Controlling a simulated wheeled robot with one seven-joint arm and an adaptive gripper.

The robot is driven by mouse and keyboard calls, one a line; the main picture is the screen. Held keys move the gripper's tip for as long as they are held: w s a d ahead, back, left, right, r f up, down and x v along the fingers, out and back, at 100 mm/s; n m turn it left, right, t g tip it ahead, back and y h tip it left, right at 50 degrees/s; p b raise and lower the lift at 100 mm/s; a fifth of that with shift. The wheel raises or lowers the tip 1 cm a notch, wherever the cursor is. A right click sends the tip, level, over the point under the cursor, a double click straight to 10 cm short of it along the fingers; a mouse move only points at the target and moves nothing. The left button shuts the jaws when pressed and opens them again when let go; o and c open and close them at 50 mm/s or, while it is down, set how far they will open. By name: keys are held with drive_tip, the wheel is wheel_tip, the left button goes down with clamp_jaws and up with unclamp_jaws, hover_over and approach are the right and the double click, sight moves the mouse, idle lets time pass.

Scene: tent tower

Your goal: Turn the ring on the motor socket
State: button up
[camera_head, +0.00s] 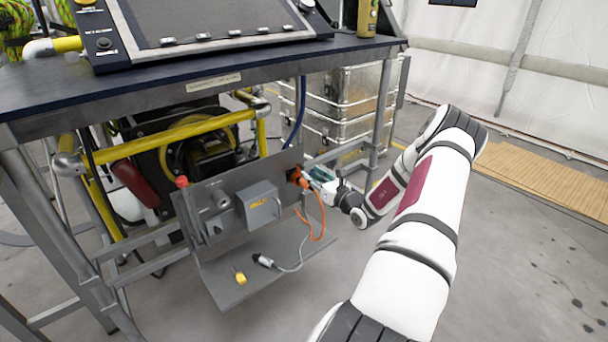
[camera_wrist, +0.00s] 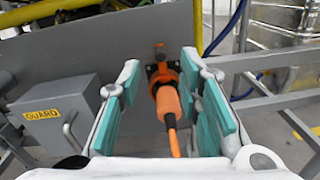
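The motor socket (camera_wrist: 152,70) is a dark fitting on the grey panel, with an orange plug (camera_wrist: 168,103) seated in it. An orange collar, which looks like the ring (camera_wrist: 164,76), shows at the socket end. The plug and its orange cable also show in the head view (camera_head: 302,180). My gripper (camera_wrist: 165,95) is open, with teal-padded fingers either side of the plug. A gap shows on the left; the right finger is very close to the plug, and I cannot tell whether it touches. In the head view my gripper (camera_head: 318,177) reaches the panel from the right.
A grey GUARD box (camera_head: 258,206) sits left of the socket, with a red knob (camera_head: 182,182) farther left. A loose grey-corded connector (camera_head: 264,260) and a yellow tag (camera_head: 240,277) lie on the shelf (camera_head: 235,291). A metal frame leg (camera_head: 380,120) stands close behind my gripper.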

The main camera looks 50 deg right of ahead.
sight(303, 168)
drive_tip(key=shift+b+x, duration=0.7)
drive_tip(key=shift+x, duration=1.75)
clamp_jaws()
